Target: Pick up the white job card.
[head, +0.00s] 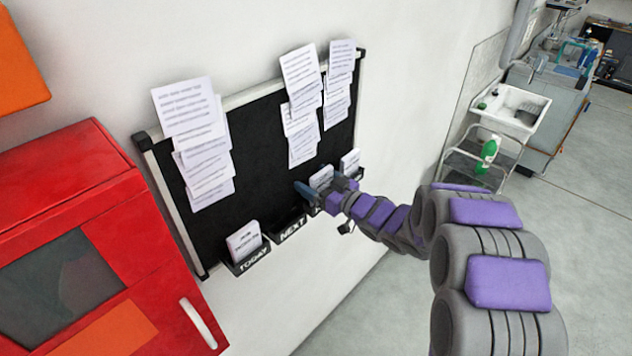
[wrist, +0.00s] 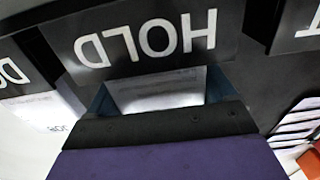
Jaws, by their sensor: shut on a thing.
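The white job card (head: 321,177) stands upright at the HOLD tray of the black wall board (head: 262,150). My gripper (head: 322,190) reaches it from the right, with its blue fingers on both sides of the card. In the wrist view my gripper (wrist: 160,98) is shut on the card (wrist: 158,92), which shows between the fingers right by the HOLD label (wrist: 146,38). The label appears upside down there. The card's lower part is hidden behind the tray front, and I cannot tell whether it touches the tray's bottom.
The TODAY tray (head: 247,262) holds a white card (head: 243,241); the NEXT tray (head: 291,229) looks empty. Another card (head: 349,162) stands right of my gripper. Printed sheets (head: 188,108) hang on the board. A red cabinet (head: 75,220) stands at left, a sink (head: 510,107) at right.

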